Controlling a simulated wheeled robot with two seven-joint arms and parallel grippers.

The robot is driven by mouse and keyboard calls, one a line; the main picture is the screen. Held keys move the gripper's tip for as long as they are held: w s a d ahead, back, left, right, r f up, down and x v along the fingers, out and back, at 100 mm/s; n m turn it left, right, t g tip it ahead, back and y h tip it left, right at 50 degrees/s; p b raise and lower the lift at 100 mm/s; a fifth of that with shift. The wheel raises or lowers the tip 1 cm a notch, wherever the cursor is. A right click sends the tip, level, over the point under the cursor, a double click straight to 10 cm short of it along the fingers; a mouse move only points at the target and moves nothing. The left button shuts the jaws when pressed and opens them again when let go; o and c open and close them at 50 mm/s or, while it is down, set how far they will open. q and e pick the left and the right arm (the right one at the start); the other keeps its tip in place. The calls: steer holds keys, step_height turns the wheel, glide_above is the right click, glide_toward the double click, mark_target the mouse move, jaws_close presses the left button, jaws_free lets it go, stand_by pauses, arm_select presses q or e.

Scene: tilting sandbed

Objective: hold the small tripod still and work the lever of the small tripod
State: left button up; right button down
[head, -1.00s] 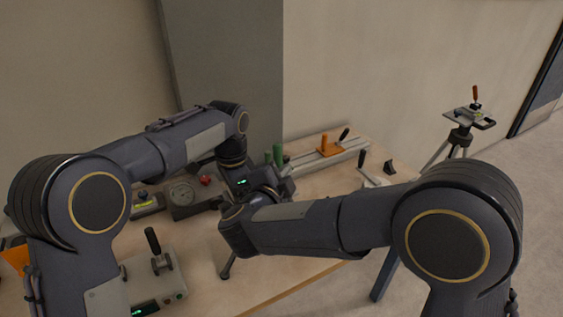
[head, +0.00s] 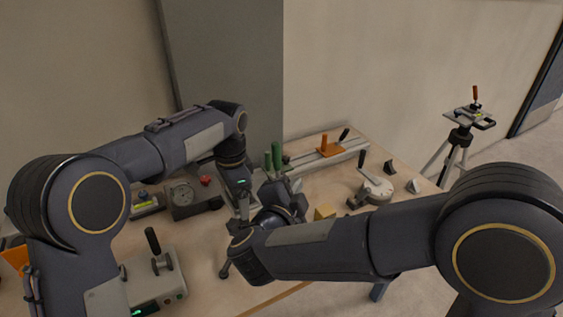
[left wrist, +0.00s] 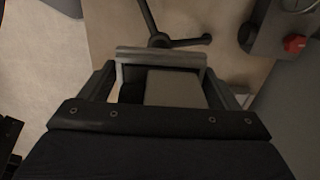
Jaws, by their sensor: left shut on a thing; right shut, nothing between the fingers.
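The small tripod stands on the table, mostly hidden behind my right arm in the head view; one dark leg (head: 225,268) shows near the table's front edge. In the left wrist view, its dark legs (left wrist: 180,42) spread on the table beyond the fingers. My left gripper (left wrist: 160,80) is shut on the small tripod's light grey upper part (left wrist: 172,88). In the head view, my left gripper (head: 242,203) points down. My right gripper (head: 280,192) is shut and empty, close to the right of my left gripper and partly hidden by its own wrist. I cannot make out the small tripod's lever.
A box with a dial and red knob (head: 190,197) stands behind left, a box with a black lever (head: 150,285) front left. A large tripod (head: 462,137) stands right.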

arm_select(q)
steer(key=shift+w+r, duration=0.1)
steer(key=shift+r, duration=0.1)
steer(key=o, duration=1.7)
steer(key=shift+f, duration=0.1)
